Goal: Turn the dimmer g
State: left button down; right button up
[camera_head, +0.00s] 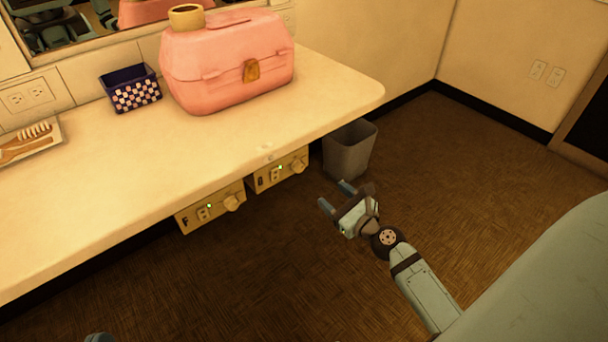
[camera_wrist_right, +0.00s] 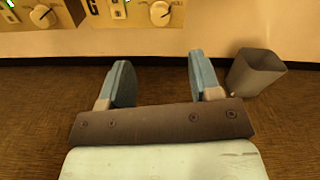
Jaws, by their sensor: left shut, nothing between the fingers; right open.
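Dimmer g is the right one of two boxes under the counter's front edge (camera_head: 276,171); its letter G shows in the wrist view. It has a green light, a small switch and a round pale knob (camera_head: 298,166); the knob is also at the top of the right wrist view (camera_wrist_right: 160,13). My right gripper (camera_head: 336,195) is open and empty, in front of and below the box, touching nothing. In the right wrist view its fingers (camera_wrist_right: 158,58) point towards the knob. Only a sliver of my left gripper (camera_head: 98,338) shows at the bottom edge; it is shut and empty.
Dimmer F (camera_head: 210,207) is just left of dimmer g. A grey bin (camera_head: 350,150) stands on the floor beyond the counter's end. The counter (camera_head: 110,170) bears a pink case (camera_head: 225,65), a checkered basket (camera_head: 133,92) and a tray with brushes.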

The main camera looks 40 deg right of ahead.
aim_at(300, 168)
jog(key=w, duration=0.8)
jog(key=w+a, duration=0.1)
jog(key=w, duration=0.2)
jog(key=shift+w, duration=0.4)
jog(key=c, duration=0.9)
